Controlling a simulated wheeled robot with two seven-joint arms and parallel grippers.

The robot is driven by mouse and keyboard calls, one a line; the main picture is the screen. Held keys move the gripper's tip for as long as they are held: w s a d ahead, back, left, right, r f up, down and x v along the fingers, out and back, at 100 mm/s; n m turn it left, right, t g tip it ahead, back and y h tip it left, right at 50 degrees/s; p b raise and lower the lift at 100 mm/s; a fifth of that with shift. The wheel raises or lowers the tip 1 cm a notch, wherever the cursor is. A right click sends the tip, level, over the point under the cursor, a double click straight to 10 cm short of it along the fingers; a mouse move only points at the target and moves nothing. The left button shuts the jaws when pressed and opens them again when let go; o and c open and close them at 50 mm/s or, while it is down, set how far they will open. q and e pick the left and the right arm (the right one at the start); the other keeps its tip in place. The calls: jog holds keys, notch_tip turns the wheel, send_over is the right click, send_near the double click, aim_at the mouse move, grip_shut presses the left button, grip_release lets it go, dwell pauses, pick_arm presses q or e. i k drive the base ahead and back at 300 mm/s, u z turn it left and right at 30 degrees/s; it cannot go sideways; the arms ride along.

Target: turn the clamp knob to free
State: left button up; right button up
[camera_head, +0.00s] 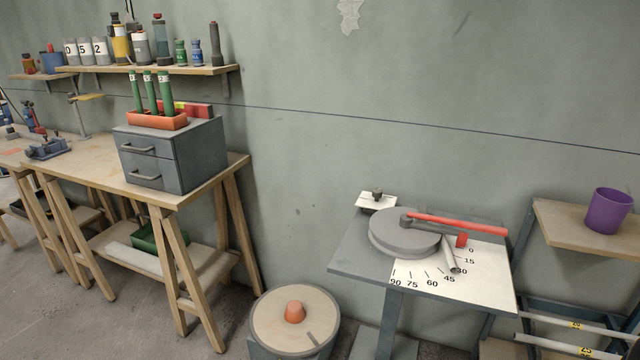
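A small dark knob (377,192) stands on a white plate (365,202) at the back left of a grey bending table (350,262). It looks like the clamp knob; any marking on the plate is too small to read. In front of it is a round grey disc (402,238) with a red-handled lever (455,223) reaching to the right. A short grey tube (449,254) lies beside the disc, near the angle scale (430,278). Neither of my grippers is in view.
A round drum (268,320) with an orange cone stands on the floor left of the table. A wooden workbench (95,160) carries a grey drawer box (190,160). A purple cup (609,210) sits on a wooden shelf (560,238) at right.

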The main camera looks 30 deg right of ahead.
aim_at(377, 193)
jog(key=u, duration=0.2)
jog(key=i, duration=0.9)
jog(key=z, duration=0.4)
